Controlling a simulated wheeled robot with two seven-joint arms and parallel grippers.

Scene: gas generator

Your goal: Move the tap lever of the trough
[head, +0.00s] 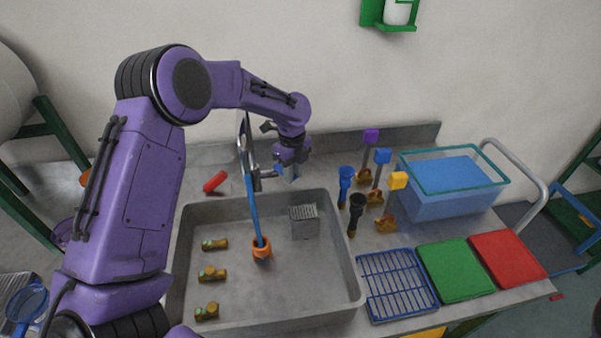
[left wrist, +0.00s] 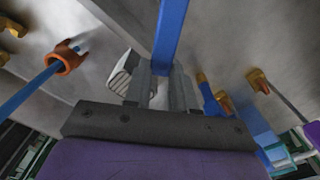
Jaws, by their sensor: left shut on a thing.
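The trough (head: 330,292) is a grey sink set into the counter. Its tap (head: 244,140) stands at the back edge, with a blue spout tube (head: 254,212) hanging down to an orange end (head: 262,248) in the basin. A red lever (head: 215,181) sticks out to the left of the tap. My left gripper (head: 290,166) is at the right of the tap, shut on a blue bar, which looks like the tap's blue lever (left wrist: 171,32). The bar runs between the fingers in the left wrist view; in the head view the gripper mostly hides it. My right gripper is not in view.
Several brass fittings (head: 213,274) and a grey ribbed block (head: 304,221) lie in the trough. Right of it stand upright brushes (head: 356,212), a blue rack (head: 396,284), green (head: 455,270) and red (head: 507,256) boards, and a blue bin (head: 450,190). The wall is close behind.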

